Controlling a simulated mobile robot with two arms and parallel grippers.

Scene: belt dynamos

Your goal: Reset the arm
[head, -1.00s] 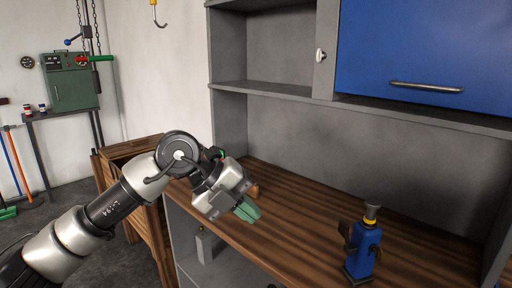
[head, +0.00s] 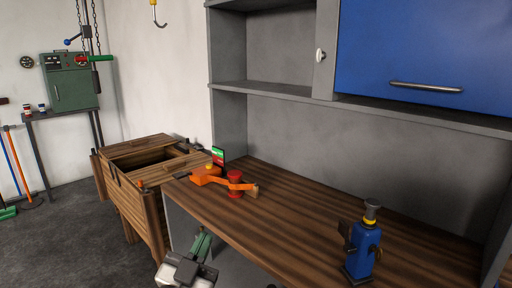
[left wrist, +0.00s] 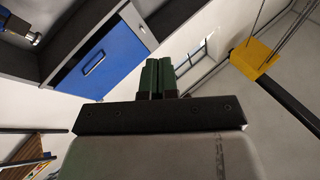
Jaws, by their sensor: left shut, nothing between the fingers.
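My left gripper (head: 201,243) is low in the head view, in front of the workbench's left end and below its top. Its green fingers are together and empty, and they also show in the left wrist view (left wrist: 157,76). The gripper touches nothing that I can see. A blue bottle jack (head: 364,248) stands upright on the benchtop at the right. My right gripper is not in view.
A wooden crate-like cabinet (head: 150,205) with an open top stands left of the bench. A blue cupboard door (head: 425,55) hangs above. A green machine (head: 72,85) stands at the far left, and a yellow hook (head: 155,12) hangs at the top. The middle benchtop is clear.

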